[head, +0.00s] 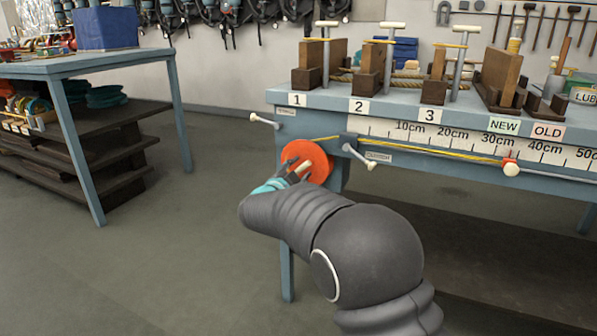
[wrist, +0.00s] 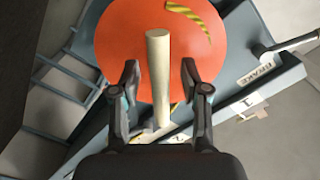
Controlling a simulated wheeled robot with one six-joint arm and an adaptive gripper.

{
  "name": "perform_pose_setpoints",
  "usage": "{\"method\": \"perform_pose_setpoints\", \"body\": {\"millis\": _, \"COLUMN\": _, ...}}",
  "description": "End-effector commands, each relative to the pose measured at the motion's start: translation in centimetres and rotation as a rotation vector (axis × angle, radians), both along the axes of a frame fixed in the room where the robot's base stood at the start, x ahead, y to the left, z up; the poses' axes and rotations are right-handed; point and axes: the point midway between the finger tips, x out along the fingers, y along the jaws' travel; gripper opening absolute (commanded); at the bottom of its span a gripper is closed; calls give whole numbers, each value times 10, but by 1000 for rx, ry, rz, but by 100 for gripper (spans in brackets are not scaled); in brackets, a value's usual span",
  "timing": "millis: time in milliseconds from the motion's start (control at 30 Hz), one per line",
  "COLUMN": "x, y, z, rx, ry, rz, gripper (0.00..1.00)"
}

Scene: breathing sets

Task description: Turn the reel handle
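The orange reel (head: 320,158) is a round disc on the front left of the blue bench, and it also fills the top of the wrist view (wrist: 118,40). Its handle (wrist: 159,85) is a cream cylinder standing out from the disc toward the wrist camera. My gripper (wrist: 160,74) is open, with one dark finger on each side of the handle. A gap shows between the handle and each finger. In the head view my gripper (head: 293,168) is in front of the reel and partly hides it and the handle.
A pale-tipped lever (head: 263,121) sticks out left of the reel, another (head: 360,156) to its right. Clamps stand on the bench (head: 385,103). The floor (head: 180,240) at left is clear.

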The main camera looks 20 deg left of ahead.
Motion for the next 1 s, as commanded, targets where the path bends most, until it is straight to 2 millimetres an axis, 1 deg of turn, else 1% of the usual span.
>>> {"method": "perform_pose_setpoints", "body": {"millis": 233, "x": -1, "y": 1, "z": 0, "rx": 0, "ry": 0, "rz": 1, "gripper": 45}}
{"method": "perform_pose_setpoints", "body": {"millis": 367, "x": -11, "y": 2, "z": 1, "rx": 1, "ry": 0, "rz": 3, "gripper": 45}}
{"method": "perform_pose_setpoints", "body": {"millis": 467, "x": -26, "y": 4, "z": 1, "rx": 0, "ry": 1, "rz": 4, "gripper": 45}}
{"method": "perform_pose_setpoints", "body": {"millis": 700, "x": -74, "y": 7, "z": 0, "rx": 0, "ry": 1, "rz": 4, "gripper": 45}}
{"method": "perform_pose_setpoints", "body": {"millis": 800, "x": -92, "y": 8, "z": 0, "rx": -1, "ry": 1, "rz": 4, "gripper": 45}}
{"method": "perform_pose_setpoints", "body": {"millis": 900, "x": -105, "y": 9, "z": 0, "rx": -1, "ry": 0, "rz": 3, "gripper": 45}}
{"method": "perform_pose_setpoints", "body": {"millis": 1000, "x": -114, "y": 9, "z": 0, "rx": 0, "ry": 1, "rz": 1, "gripper": 45}}
